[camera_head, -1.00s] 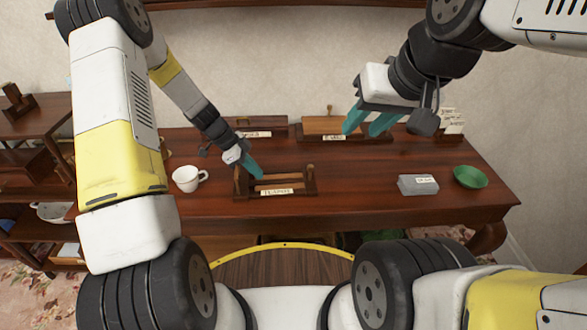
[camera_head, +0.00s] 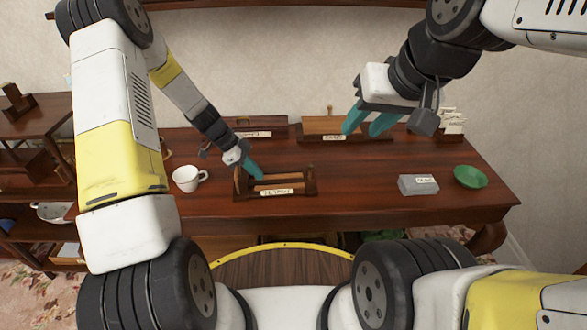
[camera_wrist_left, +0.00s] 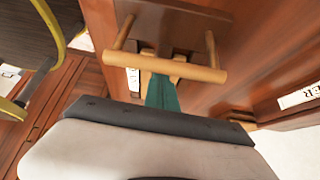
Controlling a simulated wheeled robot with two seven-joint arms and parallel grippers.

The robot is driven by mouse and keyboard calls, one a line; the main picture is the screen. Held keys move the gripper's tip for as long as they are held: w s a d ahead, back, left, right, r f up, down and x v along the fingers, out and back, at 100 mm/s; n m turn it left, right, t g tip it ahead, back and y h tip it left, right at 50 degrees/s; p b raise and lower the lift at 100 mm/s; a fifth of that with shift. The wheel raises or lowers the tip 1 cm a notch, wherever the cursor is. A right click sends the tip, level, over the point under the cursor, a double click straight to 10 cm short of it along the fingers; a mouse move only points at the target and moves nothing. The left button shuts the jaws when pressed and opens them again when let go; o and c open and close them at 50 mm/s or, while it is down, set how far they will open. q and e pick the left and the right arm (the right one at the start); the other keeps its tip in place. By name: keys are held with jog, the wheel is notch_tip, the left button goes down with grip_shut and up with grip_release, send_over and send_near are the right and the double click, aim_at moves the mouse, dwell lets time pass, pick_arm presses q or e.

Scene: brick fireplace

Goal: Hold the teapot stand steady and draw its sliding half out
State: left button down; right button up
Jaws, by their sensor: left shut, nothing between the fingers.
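The teapot stand (camera_head: 307,187) is a low dark wooden piece with lighter bars and a white label on its front, near the table's front edge. My left gripper (camera_head: 256,174) is shut and empty, with its teal fingers pointing down at the stand's left part. In the left wrist view a light round bar (camera_wrist_left: 190,70) on two posts crosses in front of the shut fingers (camera_wrist_left: 162,92) and hides their tips. I cannot tell whether they touch it. My right gripper (camera_head: 369,123) is open and empty, above the back right of the table, away from the stand.
A white cup (camera_head: 186,179) stands left of the stand. A grey labelled box (camera_head: 417,188) and a green bowl (camera_head: 470,177) are at the right. Two labelled wooden pieces (camera_head: 262,127) (camera_head: 320,125) line the back. The table (camera_head: 360,185) is clear between stand and grey box.

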pick_arm(q)
jog(key=shift+f, duration=0.85)
dwell(0.8)
